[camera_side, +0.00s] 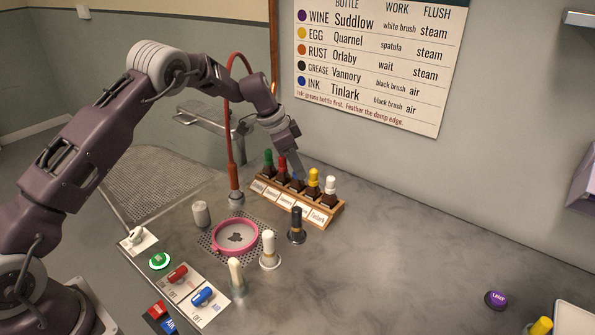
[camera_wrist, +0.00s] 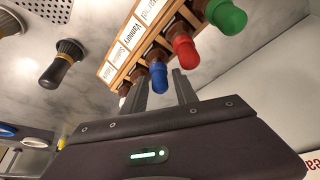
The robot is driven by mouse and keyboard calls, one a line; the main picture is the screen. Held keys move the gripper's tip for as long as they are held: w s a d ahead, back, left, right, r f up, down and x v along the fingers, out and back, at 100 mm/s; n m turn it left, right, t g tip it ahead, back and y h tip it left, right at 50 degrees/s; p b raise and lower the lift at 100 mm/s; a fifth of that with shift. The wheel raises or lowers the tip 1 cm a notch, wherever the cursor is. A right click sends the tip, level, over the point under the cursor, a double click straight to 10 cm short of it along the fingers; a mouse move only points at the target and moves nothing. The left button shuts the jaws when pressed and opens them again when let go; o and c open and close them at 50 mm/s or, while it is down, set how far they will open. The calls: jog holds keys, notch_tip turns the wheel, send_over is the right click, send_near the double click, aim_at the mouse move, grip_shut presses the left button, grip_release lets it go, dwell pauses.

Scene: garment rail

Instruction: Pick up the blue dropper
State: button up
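The blue dropper (camera_wrist: 158,76) stands in a labelled wooden rack (camera_side: 337,212), in the middle of a row of dropper bottles. In the wrist view its blue bulb shows between the tips of my gripper (camera_wrist: 163,84), with a finger on each side and gaps beside the bulb. My gripper is open and empty. In the side view my gripper (camera_side: 299,166) is over the middle of the rack and largely hides the blue dropper. I cannot tell how far the fingers reach down around the bulb.
In the rack, green (camera_side: 268,157) and red (camera_side: 282,163) droppers stand left, yellow (camera_side: 314,176) and white (camera_side: 331,184) right. A black-topped brush (camera_side: 297,225) stands in front. A red hose (camera_side: 229,120) rises close to my arm. The counter's right side is mostly clear.

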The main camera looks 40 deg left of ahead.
jog(key=shift+f, duration=0.15)
jog(key=shift+c, duration=0.4)
grip_shut()
notch_tip(320, 180, up, 10)
jog(key=shift+r, duration=0.1)
